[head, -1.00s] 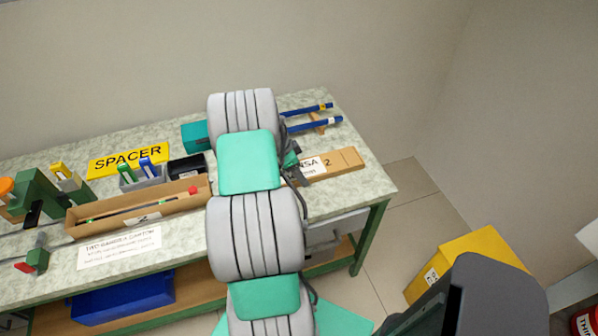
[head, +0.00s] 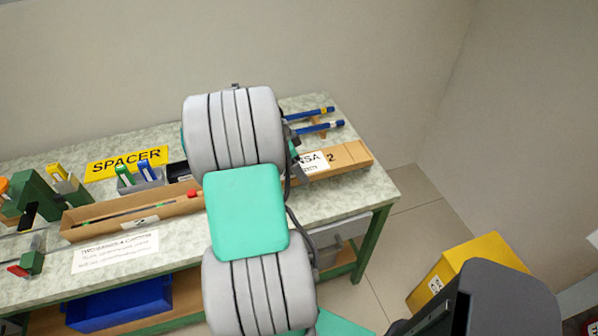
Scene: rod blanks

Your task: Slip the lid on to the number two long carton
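The long carton (head: 88,229) is an open cardboard box with a "2" label, lying on the left of the bench. A thin rod with a green and a red end shows in it; its right end is hidden by my arm. The lid (head: 354,154) is a long cardboard piece marked "2" with a white label, at the right of the bench, apart from the carton. My gripper (head: 301,167) is mostly hidden behind my arm; a dark part shows against the lid's left portion. The lid appears raised with it, so it seems gripped. The lid's left end is hidden.
Blue rods (head: 319,127) lie on a wooden rest behind the lid. A yellow SPACER sign (head: 126,163), a grey holder with green and blue items (head: 139,179) and a green fixture (head: 38,196) surround the carton. A printed card (head: 115,252) lies in front.

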